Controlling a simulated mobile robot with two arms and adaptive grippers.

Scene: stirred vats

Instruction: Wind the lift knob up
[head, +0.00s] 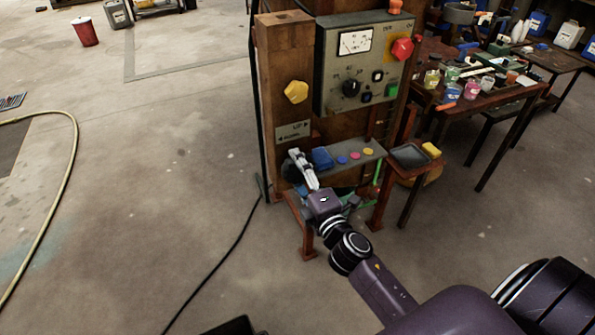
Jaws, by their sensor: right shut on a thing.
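A wooden post (283,60) stands in the middle of the head view. It bears a yellow lobed knob (296,92) and, lower down, a grey plate (293,131) with arrows, marked "UP" on its upper line. Just below the plate is a dark round knob (290,173), mostly hidden behind my right gripper (298,162). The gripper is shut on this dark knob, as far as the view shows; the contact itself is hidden. The yellow knob is clear of the gripper. I cannot tell the dark knob's turn angle. My left gripper is out of view.
A grey control box (368,70) with a red knob (402,48) is right of the post. A shelf with coloured buttons (355,155) and a blue thing (322,159) sits close beside the gripper. A cluttered table (478,100) stands right. The left floor is open, crossed by a cable.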

